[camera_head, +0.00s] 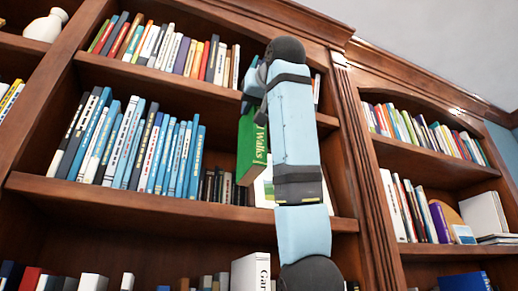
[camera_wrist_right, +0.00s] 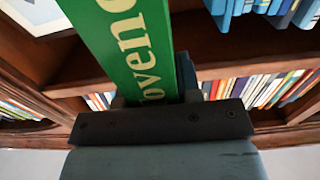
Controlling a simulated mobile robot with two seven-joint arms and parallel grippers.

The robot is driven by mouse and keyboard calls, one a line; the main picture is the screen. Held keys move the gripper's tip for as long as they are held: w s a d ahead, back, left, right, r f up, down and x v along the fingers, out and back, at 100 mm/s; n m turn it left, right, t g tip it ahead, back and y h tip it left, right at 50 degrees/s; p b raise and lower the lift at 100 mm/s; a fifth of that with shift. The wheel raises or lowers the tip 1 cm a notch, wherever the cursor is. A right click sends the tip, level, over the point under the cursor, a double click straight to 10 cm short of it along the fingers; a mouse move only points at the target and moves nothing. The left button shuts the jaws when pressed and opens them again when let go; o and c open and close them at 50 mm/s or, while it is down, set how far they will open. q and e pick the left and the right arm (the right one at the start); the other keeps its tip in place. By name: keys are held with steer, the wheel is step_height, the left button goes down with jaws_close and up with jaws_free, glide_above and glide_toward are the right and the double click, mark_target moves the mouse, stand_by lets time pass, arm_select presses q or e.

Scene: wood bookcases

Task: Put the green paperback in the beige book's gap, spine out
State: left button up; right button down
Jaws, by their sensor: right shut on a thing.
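A thick off-white book (camera_head: 250,272) lettered "Gar" stands on the lower shelf. My left gripper is not in view.
A long row of blue and white books (camera_head: 130,140) fills the left of the middle shelf, with short dark books (camera_head: 222,187) right of it. A row of books (camera_head: 165,50) stands on the shelf above. A wooden upright (camera_head: 365,170) divides off the right bookcase.

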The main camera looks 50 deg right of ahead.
steer(key=x, duration=0.3)
steer(key=p+x, duration=0.1)
steer(key=x, duration=0.2)
steer(key=shift+f, duration=0.2)
steer(key=f+p+x, duration=0.2)
steer(key=p+x, duration=0.1)
steer(key=x, duration=0.9)
steer(key=shift+f, duration=0.1)
stand_by(0.4)
steer(key=shift+a+f, duration=0.1)
steer(key=shift+f, duration=0.1)
steer(key=c, duration=0.8)
jaws_free()
steer(key=shift+o, duration=0.3)
